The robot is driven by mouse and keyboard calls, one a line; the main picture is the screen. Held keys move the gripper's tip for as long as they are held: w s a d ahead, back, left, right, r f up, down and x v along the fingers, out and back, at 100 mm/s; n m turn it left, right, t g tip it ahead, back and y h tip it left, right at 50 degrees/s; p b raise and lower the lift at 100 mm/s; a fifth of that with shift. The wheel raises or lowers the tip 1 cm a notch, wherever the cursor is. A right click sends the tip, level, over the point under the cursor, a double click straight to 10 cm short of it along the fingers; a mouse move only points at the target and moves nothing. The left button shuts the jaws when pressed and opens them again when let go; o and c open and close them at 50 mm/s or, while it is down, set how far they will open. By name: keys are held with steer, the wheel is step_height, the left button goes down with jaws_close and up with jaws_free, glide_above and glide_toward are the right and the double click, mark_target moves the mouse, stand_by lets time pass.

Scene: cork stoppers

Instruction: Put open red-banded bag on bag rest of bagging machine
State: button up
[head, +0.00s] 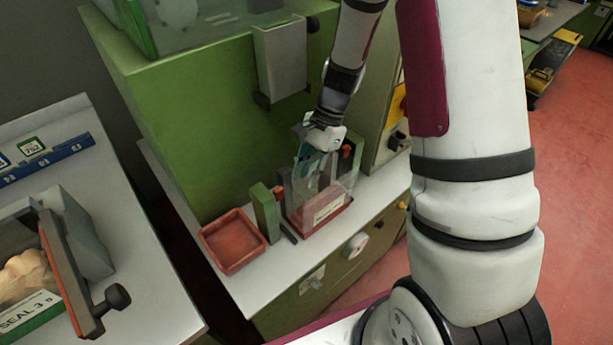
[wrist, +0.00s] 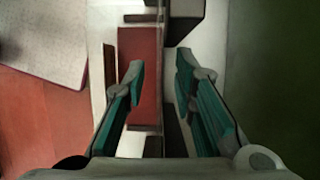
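A clear open bag (head: 345,186) with a white label and a red band (head: 318,222) along its bottom stands upright on the white counter below the green bagging machine (head: 190,125). My gripper (head: 304,172) points down at the bag, its teal fingers showing at or through the clear plastic. In the wrist view my gripper (wrist: 160,75) has its fingers apart, with no clear grip on anything. A red surface (wrist: 140,100) lies below and between them. I cannot tell whether the fingers are inside or behind the bag, or which part is the bag rest.
A red tray (head: 232,240) and a small green block (head: 265,212) stand left of the bag. A grey chute (head: 281,58) hangs on the machine above. A heat sealer (head: 70,270) is on the left bench. The white counter (head: 262,288) is clear at the front.

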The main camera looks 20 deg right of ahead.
steer(key=p+v, duration=0.1)
steer(key=v, duration=0.9)
steer(key=shift+r, duration=0.35)
steer(key=s+a+r+n+t+h, duration=0.2)
steer(key=s+a+r+n, duration=0.2)
steer(key=s+r+n, duration=0.7)
steer(key=s+r+n+t+h, duration=0.2)
steer(key=s+r+n, duration=0.1)
steer(key=s, duration=1.2)
steer(key=shift+s+r, duration=0.4)
steer(key=shift+r, duration=0.1)
step_height(320, 180, up, 10)
steer(key=t+p, duration=0.1)
steer(key=p, duration=0.7)
steer(key=shift+f+t, duration=0.2)
steer(key=shift+t, duration=0.2)
